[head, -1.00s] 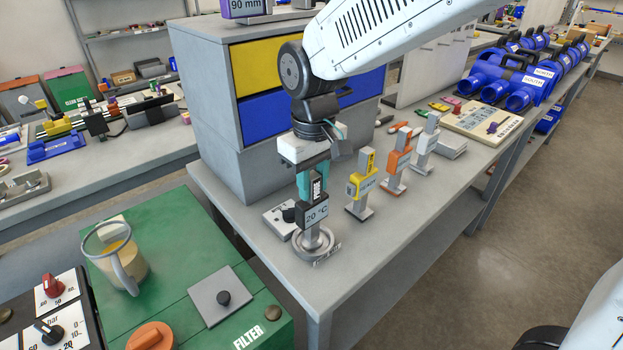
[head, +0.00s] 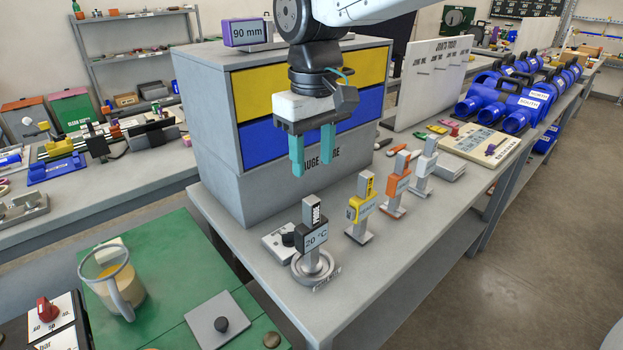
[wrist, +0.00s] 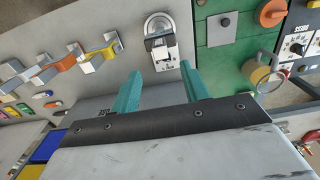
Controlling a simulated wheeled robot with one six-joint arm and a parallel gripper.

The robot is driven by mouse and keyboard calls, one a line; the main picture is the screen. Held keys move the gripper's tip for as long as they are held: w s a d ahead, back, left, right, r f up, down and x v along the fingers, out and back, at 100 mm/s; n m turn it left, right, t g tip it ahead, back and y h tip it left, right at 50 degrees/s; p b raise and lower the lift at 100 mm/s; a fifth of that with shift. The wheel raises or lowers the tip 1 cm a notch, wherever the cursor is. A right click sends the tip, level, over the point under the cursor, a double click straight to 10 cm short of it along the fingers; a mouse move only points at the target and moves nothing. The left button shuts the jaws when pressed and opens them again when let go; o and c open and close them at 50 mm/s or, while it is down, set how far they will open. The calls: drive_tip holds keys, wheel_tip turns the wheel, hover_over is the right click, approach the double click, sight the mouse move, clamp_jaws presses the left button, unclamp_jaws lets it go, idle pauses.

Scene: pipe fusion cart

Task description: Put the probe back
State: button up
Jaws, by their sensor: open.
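The probe (head: 312,222) is a grey upright bar with a black collar and a display reading 20 °C. It stands upright on a round metal ring stand (head: 301,275) near the front corner of the grey bench. It also shows in the wrist view (wrist: 161,46), beyond the fingertips. My gripper (head: 312,167) has teal fingers that point down, apart and empty. It hangs above and clear of the probe, in front of the drawer cabinet. In the wrist view my gripper (wrist: 158,78) has nothing between its fingers.
Yellow (head: 362,208), orange (head: 396,186) and white (head: 424,168) tools stand in a row right of the probe. A small grey box with a black knob (head: 289,239) sits beside the stand. The cabinet (head: 222,125) stands behind. A glass jug (head: 115,280) is on the green unit at left.

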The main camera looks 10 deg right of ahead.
drive_tip(key=shift+r, duration=0.75)
drive_tip(key=s+d+f+m, duration=0.3)
drive_tip(key=s+d, duration=0.6)
drive_tip(key=d, duration=0.1)
drive_tip(key=s+d+f+m+t, duration=0.1)
drive_tip(key=s+d+f+m, duration=0.2)
drive_tip(key=s+d, duration=0.7)
drive_tip(key=shift+s+d+f+m, duration=0.25)
drive_tip(key=shift+m, duration=0.15)
